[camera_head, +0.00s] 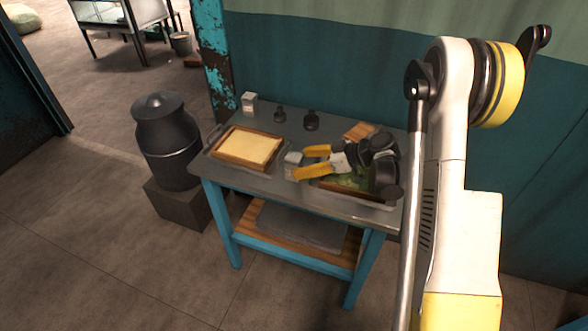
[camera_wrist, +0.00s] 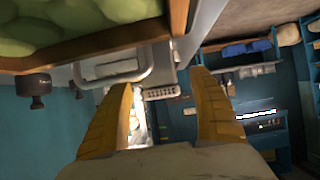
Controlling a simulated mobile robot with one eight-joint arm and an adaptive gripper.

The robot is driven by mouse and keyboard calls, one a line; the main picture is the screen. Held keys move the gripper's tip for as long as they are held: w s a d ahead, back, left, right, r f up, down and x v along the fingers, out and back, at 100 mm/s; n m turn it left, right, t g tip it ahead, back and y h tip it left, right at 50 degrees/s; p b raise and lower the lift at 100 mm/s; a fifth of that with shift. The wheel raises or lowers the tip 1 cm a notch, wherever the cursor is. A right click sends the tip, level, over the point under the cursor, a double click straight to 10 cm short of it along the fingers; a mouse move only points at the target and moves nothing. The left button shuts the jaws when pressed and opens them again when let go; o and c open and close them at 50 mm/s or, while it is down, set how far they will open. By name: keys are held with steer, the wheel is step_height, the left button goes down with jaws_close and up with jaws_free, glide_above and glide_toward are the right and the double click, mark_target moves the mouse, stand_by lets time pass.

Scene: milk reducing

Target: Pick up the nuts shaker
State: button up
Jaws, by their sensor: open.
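A small white-grey shaker (camera_head: 292,160) stands on the table at the tray's left corner. A second white shaker (camera_head: 249,102) stands at the back left; I cannot read which one holds nuts. My gripper (camera_head: 303,163) is open, its yellow fingers pointing left, one on each side of the nearer shaker at its right. In the wrist view, the open fingers (camera_wrist: 160,105) frame a pale shape with a dotted strip (camera_wrist: 157,93), which looks like the shaker's perforated top. Contact cannot be told. Part of the shaker is hidden by the lower finger.
A wood-framed tray of green contents (camera_head: 345,181) lies under my wrist; its metal handle (camera_wrist: 118,66) is close to the fingers. A tray with a pale yellow slab (camera_head: 248,147) is to the left. Two dark pieces (camera_head: 279,115) (camera_head: 311,120) stand at the back.

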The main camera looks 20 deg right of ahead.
mark_target(302, 163)
steer(key=b+x, duration=0.1)
steer(key=x, duration=0.2)
steer(key=shift+w+a+f, duration=0.1)
steer(key=shift+a+f, duration=0.1)
steer(key=shift+f, duration=0.1)
steer(key=shift+r, duration=0.1)
steer(key=c, duration=1.4)
steer(key=shift+r, duration=0.1)
